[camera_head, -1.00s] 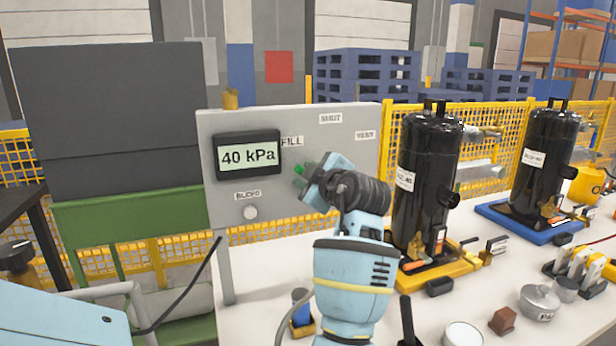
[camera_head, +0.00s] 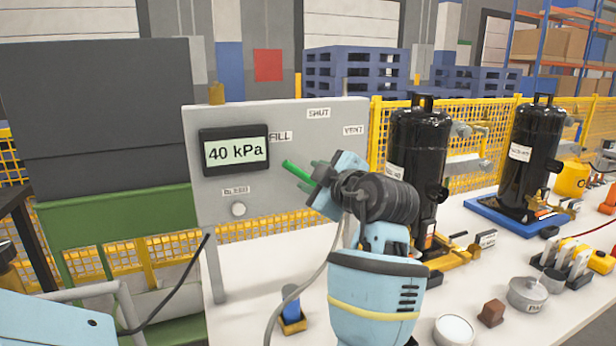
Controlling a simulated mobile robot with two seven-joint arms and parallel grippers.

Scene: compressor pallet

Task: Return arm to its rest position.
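The grey control panel (camera_head: 290,118) stands at centre left, with a display (camera_head: 235,152) reading 40 kPa and labels FILL, SHUT, VENT and BLEED.
Two black compressors (camera_head: 418,140) (camera_head: 528,150) stand to the right, the nearer partly behind my arm. The white table (camera_head: 470,270) also holds a round pot (camera_head: 528,294), a brown block (camera_head: 492,312) and a white round dish (camera_head: 454,330). A grey hose (camera_head: 300,290) hangs beside my arm.

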